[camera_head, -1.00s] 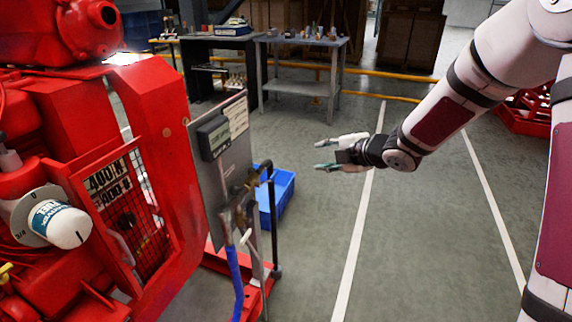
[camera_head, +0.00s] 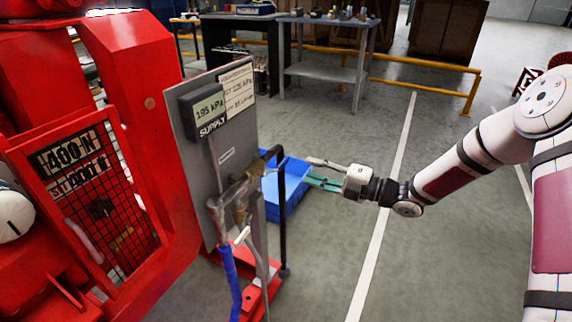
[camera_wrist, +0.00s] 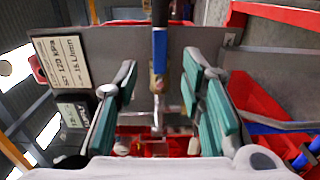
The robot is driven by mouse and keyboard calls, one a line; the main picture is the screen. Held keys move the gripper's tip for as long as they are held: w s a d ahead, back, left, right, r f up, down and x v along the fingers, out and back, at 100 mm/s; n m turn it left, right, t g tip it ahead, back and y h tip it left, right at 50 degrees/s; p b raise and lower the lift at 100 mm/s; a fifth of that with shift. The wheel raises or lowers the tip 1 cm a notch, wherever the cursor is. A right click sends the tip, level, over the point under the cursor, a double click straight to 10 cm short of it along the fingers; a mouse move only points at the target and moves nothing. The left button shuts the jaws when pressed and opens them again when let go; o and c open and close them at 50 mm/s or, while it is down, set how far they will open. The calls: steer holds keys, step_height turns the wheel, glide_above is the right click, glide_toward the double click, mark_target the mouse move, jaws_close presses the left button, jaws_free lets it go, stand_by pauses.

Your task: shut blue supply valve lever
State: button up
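My gripper (camera_head: 315,172) is open and empty in the head view. Its teal-padded fingers point left toward the grey panel (camera_head: 200,165), with a visible gap to the pipework. In the wrist view, a blue bar (camera_wrist: 160,50) with a brass fitting (camera_wrist: 157,82) lies ahead between the open fingers; it appears to be the blue lever. In the head view I cannot clearly make out that lever. A blue hose-like length (camera_head: 231,285) hangs below the pipes, beside a short white handle (camera_head: 242,235). The supply display (camera_head: 207,112) reads about 195 kPa.
The red pumpset (camera_head: 150,130) with a mesh guard fills the left. A blue crate (camera_head: 288,200) sits on the floor behind the black pipe (camera_head: 282,215). A grey table (camera_head: 325,70) and yellow rail (camera_head: 425,82) stand behind.

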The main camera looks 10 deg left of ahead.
mark_target(286, 163)
steer(key=b+x, duration=0.1)
steer(key=x, duration=0.8)
steer(key=shift+b, duration=0.35)
jaws_close()
